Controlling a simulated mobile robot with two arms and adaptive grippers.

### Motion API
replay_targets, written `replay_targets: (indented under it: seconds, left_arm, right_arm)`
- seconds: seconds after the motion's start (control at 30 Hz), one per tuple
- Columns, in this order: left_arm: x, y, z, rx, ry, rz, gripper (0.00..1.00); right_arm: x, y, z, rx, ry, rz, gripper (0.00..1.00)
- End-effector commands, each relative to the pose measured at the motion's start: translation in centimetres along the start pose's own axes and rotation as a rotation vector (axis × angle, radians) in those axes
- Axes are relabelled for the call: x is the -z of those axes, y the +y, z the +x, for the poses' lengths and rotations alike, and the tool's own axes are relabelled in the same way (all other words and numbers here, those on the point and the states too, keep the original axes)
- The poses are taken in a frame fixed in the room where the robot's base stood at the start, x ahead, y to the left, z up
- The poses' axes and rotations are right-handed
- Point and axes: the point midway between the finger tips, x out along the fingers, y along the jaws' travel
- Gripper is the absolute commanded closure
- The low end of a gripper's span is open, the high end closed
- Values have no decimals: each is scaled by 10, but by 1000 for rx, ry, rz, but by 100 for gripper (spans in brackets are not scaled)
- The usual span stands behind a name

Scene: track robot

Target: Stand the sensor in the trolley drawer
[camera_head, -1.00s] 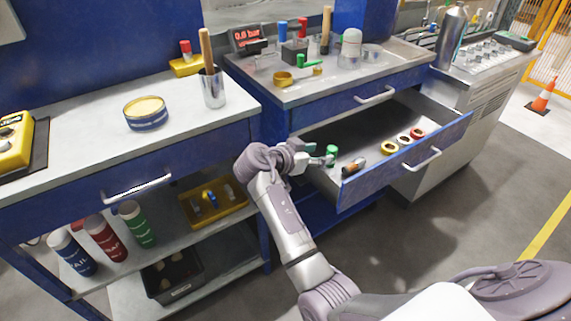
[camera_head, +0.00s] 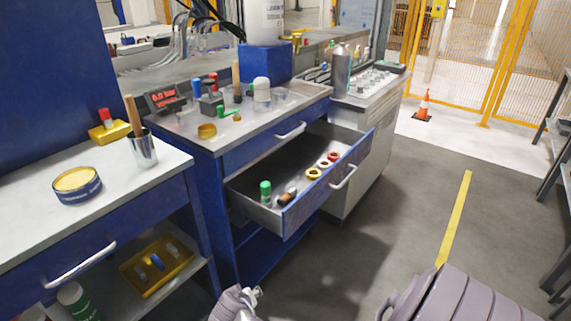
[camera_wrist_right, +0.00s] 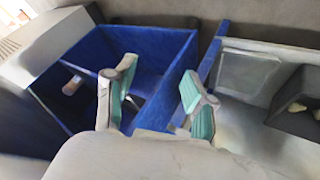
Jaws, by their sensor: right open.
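A small green cylinder (camera_head: 265,193), which looks like the sensor, stands upright in the near left corner of the open trolley drawer (camera_head: 252,211). An orange-and-dark piece (camera_head: 287,197) lies beside it. My right gripper (camera_head: 250,296) is at the bottom edge of the head view, below and apart from the drawer. In the right wrist view its two green-padded fingers (camera_wrist_right: 161,98) are spread with nothing between them. My left gripper is not in view.
Yellow, white and red rings (camera_head: 322,166) lie farther back in the drawer. The trolley top holds several small items and a red display (camera_head: 165,98). A workbench with a yellow tin (camera_head: 77,185) stands at left. The floor right of the drawer is clear.

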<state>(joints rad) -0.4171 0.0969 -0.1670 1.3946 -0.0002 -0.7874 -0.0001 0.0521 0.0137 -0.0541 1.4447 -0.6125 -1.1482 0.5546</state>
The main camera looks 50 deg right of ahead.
Motion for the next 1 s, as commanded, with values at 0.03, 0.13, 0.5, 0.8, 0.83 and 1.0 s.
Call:
replay_targets:
  seconds: [0.03,0.13,0.5,0.8,0.83,1.0]
  left_arm:
    - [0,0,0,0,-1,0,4]
    - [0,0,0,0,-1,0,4]
    - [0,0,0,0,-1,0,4]
    - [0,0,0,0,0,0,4]
    - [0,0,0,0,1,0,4]
    - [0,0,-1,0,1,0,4]
  right_arm:
    - [-55,-12,9,75,-58,-100,46]
    - [-149,-33,12,239,-148,-260,46]
    - [-326,-49,-23,554,-279,-461,46]
    - [-328,-49,-24,559,-281,-463,46]
    - [-328,-49,-24,559,-281,-463,46]
    - [-328,-49,-24,558,-281,-463,46]
